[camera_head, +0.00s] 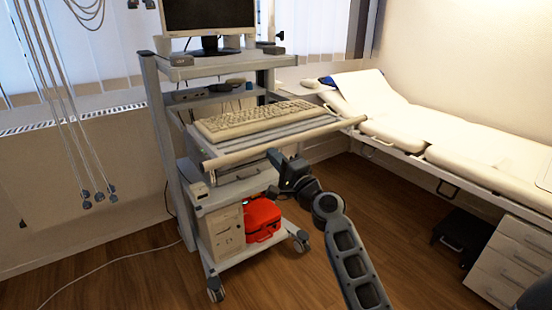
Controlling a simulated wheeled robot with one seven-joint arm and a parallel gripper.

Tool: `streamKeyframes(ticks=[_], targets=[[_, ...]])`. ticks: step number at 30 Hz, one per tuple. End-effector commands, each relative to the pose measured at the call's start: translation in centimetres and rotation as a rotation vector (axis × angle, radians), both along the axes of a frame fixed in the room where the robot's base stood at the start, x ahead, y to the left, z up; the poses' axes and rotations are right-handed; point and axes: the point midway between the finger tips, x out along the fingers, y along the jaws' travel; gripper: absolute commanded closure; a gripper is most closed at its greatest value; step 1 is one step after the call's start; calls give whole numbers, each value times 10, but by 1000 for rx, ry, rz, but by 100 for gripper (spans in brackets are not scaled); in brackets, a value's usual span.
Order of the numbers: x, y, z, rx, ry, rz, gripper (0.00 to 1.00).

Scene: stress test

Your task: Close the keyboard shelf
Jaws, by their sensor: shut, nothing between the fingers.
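The keyboard shelf (232,155) is a grey tray with a pale front bar. It sticks out from the wheeled computer cart (160,125) towards me. A beige keyboard (254,119) lies on it. My gripper (272,155) is shut and empty.
A monitor (208,14) stands on the cart's top. A red case (262,218) and a beige computer tower (226,232) sit on the cart's bottom. A white examination bed (430,125) is at right. Wooden floor is free at front left.

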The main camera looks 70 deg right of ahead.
Motion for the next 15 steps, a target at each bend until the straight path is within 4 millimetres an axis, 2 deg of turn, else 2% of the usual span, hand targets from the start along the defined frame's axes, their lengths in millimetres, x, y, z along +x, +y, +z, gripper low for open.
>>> streamKeyframes(ticks=[5,8,15], targets=[[12,-7,0,-2,-1,1,100],[26,-15,0,-1,-3,1,100],[77,-46,-1,-2,-5,2,100]])
